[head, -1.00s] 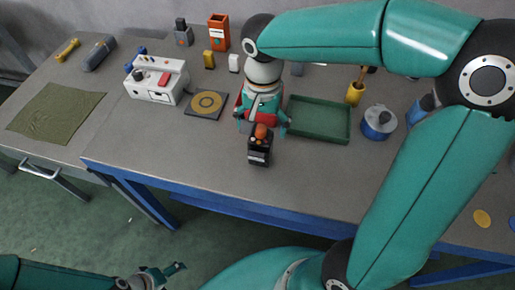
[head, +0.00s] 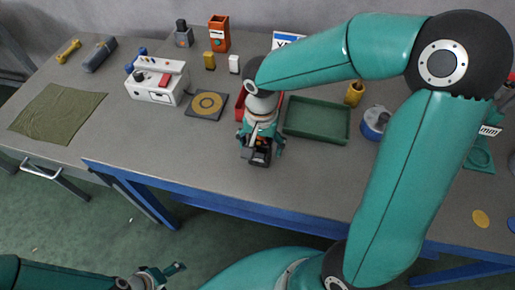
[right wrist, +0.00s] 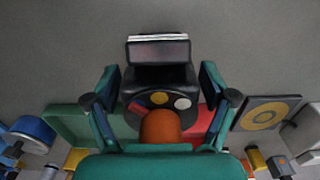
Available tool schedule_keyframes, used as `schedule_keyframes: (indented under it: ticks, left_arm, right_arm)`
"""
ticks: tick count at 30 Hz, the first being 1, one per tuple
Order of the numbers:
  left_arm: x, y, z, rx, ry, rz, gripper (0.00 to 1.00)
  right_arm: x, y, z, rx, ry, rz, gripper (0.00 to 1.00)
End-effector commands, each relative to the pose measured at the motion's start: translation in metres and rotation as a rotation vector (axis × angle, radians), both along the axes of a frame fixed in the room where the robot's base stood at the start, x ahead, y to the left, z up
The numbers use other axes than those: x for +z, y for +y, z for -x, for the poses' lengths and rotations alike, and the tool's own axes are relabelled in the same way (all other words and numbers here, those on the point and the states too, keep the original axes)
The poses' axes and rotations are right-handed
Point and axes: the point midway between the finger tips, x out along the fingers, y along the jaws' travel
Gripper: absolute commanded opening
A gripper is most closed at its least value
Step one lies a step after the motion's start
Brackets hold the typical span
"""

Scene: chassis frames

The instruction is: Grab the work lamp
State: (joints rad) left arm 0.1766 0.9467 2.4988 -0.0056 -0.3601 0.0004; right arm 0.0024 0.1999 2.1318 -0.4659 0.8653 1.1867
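A small black boxy thing with an orange knob, which I take to be the work lamp (head: 260,157), stands upright near the front edge of the grey workbench. It also shows in the right wrist view (right wrist: 158,78), with a pale-edged panel and the orange knob. My right gripper (head: 261,150) is above it and open, with one finger on each side. In the right wrist view the right gripper (right wrist: 160,92) has its fingers close beside the black body; contact is not clear. My left gripper (head: 165,276) is low at the bottom left, off the bench, open and empty.
A green tray (head: 317,134) lies right of the lamp, with a red bin (head: 241,112) just behind the gripper. The bench front around the lamp is clear.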

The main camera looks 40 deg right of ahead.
Motion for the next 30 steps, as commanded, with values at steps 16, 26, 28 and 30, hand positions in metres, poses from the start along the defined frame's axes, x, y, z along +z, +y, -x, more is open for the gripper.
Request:
schedule_keyframes:
  ticks: [16, 26, 28, 30]
  left_arm:
    - [0.0, 0.0, 0.0, 0.0, 0.0, 0.0, 0.81]
    - [0.0, 0.0, 0.0, 0.0, 0.0, 0.0, 0.81]
    - [0.001, 0.0, 0.0, 0.0, 0.0, 0.0, 0.81]
    - [0.001, 0.0, 0.0, 0.0, 0.0, 0.0, 0.81]
  right_arm:
    - [0.001, 0.0, 0.0, 0.0, -0.001, 0.0, 0.09]
    - [0.011, 0.0, -0.001, 0.0, -0.003, 0.001, 0.09]
    - [0.018, 0.0, -0.002, 0.0, -0.006, 0.001, 0.09]
    - [0.028, 0.0, -0.002, 0.0, -0.006, 0.0, 0.09]
